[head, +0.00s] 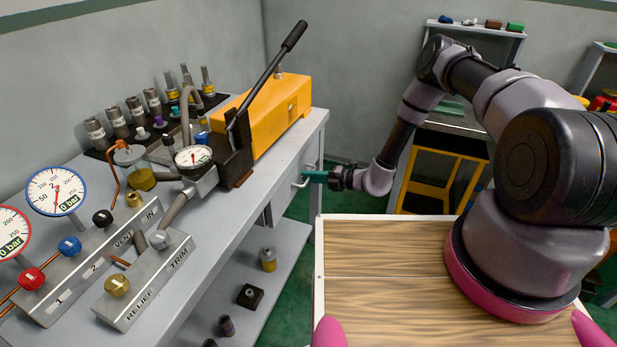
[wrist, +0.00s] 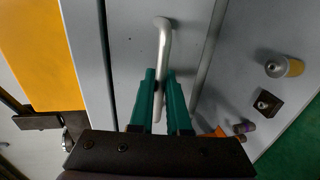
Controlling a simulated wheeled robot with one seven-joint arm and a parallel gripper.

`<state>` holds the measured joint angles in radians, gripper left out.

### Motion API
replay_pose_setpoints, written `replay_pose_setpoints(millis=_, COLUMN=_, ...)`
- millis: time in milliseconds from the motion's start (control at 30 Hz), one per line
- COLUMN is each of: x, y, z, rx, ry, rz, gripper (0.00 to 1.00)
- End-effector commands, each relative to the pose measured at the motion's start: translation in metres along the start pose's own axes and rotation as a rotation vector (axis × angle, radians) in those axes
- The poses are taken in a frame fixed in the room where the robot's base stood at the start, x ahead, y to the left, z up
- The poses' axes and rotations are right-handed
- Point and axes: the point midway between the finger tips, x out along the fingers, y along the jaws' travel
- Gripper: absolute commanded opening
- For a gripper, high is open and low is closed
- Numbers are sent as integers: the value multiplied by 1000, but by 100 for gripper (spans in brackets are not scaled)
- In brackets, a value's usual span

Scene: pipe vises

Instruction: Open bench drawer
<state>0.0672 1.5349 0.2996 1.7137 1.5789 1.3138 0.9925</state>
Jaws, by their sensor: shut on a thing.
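The bench drawer (head: 285,203) is a grey front under the right end of the grey bench, with a pale bar handle (head: 300,183). In the wrist view the drawer front (wrist: 133,50) fills the middle, and the handle (wrist: 163,45) runs down between my fingers. My gripper (head: 310,176) has green fingers and reaches the handle from the right. In the wrist view my gripper (wrist: 163,100) is shut on the handle, with a finger on each side. The drawer looks closed or nearly so; I cannot tell exactly.
The bench top (head: 215,225) holds gauges, valve blocks and a yellow pump (head: 275,115) with a long lever. A lower shelf (head: 265,290) bears several small parts. A wood-topped surface (head: 385,270) lies in front of my arm. Green floor shows between bench and stool.

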Motion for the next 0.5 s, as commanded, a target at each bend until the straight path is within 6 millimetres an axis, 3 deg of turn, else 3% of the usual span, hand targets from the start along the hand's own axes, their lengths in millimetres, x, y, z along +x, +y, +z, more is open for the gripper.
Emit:
replay_pose_setpoints(millis=267, x=-42, y=-9, z=2, rx=2, ry=-4, rz=-2, gripper=0)
replay_pose_setpoints(millis=500, x=-104, y=-22, z=2, rx=3, ry=-6, rz=-2, gripper=0)
